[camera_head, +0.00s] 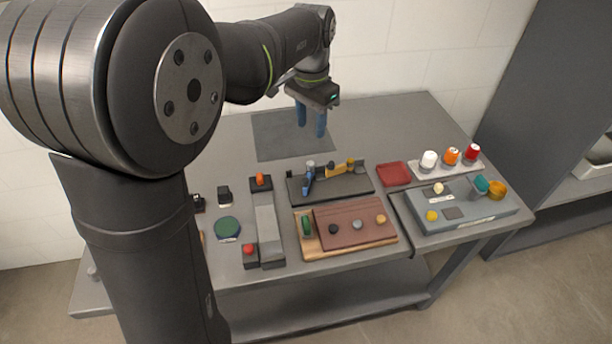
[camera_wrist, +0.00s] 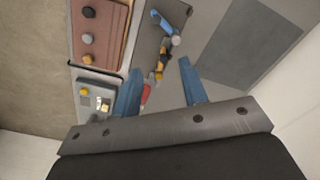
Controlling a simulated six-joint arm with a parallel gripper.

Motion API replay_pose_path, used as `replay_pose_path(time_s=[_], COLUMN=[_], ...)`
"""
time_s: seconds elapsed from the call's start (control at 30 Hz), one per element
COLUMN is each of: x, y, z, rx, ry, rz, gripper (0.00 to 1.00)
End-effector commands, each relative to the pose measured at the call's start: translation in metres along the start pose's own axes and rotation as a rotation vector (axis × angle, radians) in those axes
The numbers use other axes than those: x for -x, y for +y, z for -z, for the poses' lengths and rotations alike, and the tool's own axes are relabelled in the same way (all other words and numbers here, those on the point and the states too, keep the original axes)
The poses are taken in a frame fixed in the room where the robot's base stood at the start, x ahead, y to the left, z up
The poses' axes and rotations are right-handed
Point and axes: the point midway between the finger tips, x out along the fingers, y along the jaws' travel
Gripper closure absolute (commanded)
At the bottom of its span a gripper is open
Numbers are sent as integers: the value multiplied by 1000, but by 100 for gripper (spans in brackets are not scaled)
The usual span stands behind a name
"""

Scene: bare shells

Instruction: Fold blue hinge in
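The blue hinge (camera_head: 308,184) stands on a dark board (camera_head: 340,187) near the middle of the table, with a yellow piece (camera_head: 351,164) to its right on the same board. In the wrist view the blue hinge (camera_wrist: 161,21) lies beyond the fingertips, its blue arm sticking out at an angle. My gripper (camera_head: 311,132) hangs above the dark grey mat at the back of the table, apart from the hinge. Its two blue fingers are spread with nothing between them, as the wrist view (camera_wrist: 160,78) also shows.
In front of the board is a reddish-brown panel (camera_head: 345,228) with knobs. A grey slider block (camera_head: 268,226) stands to the left. A red tray (camera_head: 393,173), a grey box (camera_head: 470,213) and several colored caps are at the right. The dark mat (camera_head: 275,145) is bare.

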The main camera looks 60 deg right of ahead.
Motion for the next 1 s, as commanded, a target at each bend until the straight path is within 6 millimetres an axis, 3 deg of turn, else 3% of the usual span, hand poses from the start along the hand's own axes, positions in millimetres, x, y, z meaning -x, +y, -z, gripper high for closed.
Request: replay_pose_path(time_s=[0.13, 0.27, 0.8, 1.0], x=[2, -14, -129, -157], y=[-2, -1, 1, 1], z=[-16, -17, -19, -19], rx=[64, 63, 60, 60], ry=[-25, -27, -26, -24], rz=[-17, -18, -17, -16], gripper=[60, 60, 60, 60])
